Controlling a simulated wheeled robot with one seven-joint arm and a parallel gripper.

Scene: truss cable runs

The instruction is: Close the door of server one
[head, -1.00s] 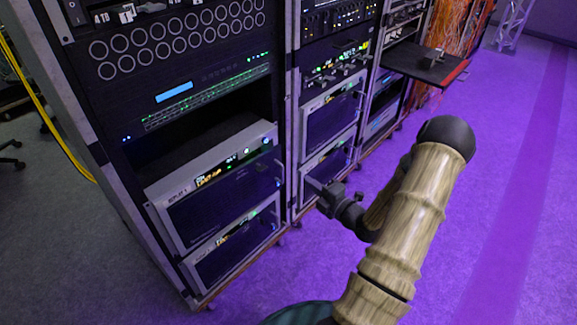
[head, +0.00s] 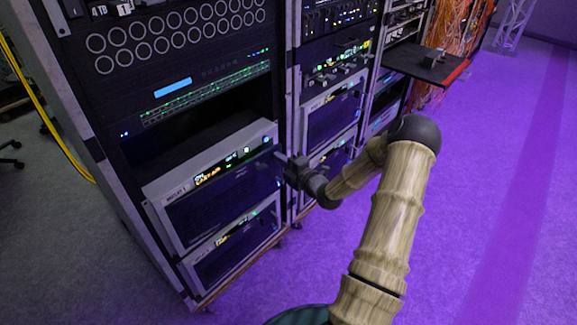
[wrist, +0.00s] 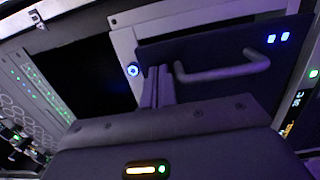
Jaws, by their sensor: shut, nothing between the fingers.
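Server one, marked as a replay unit, is the upper grey-framed server (head: 158,189) low in the left rack. Its dark door (head: 215,196) lies close to the front, and I cannot tell whether it is fully shut. In the wrist view the dark door panel (wrist: 205,50) has a grey bar handle (wrist: 222,73) and two blue lights. My gripper (head: 281,163) is shut and empty at the right end of this door. In the wrist view its fingers (wrist: 158,82) are just left of the handle; contact is unclear.
A second similar server (head: 236,248) sits directly below. An empty dark bay (wrist: 82,75) is beside server one in the wrist view. A second rack (head: 330,112) stands to the right, with a pulled-out shelf (head: 425,64) farther back. The purple floor (head: 490,220) at right is clear.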

